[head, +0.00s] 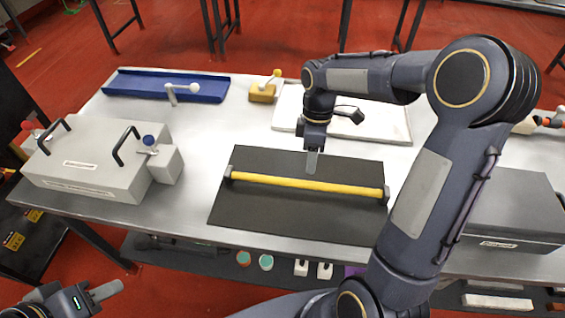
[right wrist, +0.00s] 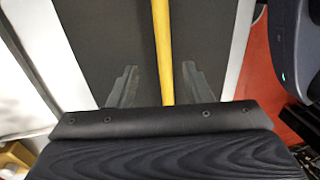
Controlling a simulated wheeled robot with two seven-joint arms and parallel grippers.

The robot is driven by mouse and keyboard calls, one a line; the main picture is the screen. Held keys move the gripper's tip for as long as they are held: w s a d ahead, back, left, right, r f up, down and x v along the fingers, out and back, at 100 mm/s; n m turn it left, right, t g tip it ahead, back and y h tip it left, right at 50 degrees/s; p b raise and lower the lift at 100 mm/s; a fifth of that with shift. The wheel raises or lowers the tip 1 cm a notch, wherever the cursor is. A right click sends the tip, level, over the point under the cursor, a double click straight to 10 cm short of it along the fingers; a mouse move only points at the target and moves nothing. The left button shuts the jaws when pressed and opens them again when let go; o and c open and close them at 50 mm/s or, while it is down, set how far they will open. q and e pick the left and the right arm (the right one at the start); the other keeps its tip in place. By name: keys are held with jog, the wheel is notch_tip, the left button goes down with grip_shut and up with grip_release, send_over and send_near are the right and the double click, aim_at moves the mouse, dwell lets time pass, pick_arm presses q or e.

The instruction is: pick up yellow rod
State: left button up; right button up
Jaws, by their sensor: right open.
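The yellow rod (head: 310,184) has dark end caps and lies left to right across a black mat (head: 285,225) on the table. My right gripper (head: 312,163) points down at the rod's middle, with its tip close to the rod's far edge in the head view. In the right wrist view the rod (right wrist: 164,50) runs between the two spread fingers of the open gripper (right wrist: 160,88), with a gap on each side. I cannot tell the exact height above the rod. My left gripper (head: 105,291) is low at the left, off the table, its jaw opening unclear.
A grey case (head: 90,165) with black handles stands at the left. A blue tray (head: 140,84), a yellow block (head: 262,93) and a white tray (head: 385,120) lie at the back. A dark grey box (head: 510,205) stands at the right, behind my right arm.

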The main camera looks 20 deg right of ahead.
aim_at(306, 186)
jog(key=f, duration=0.2)
jog(key=s+a+f, duration=0.1)
jog(key=f, duration=0.4)
jog(key=shift+s+a+f, duration=0.2)
jog(key=shift+a+f, duration=0.05)
jog(key=shift+a, duration=0.1)
grip_shut()
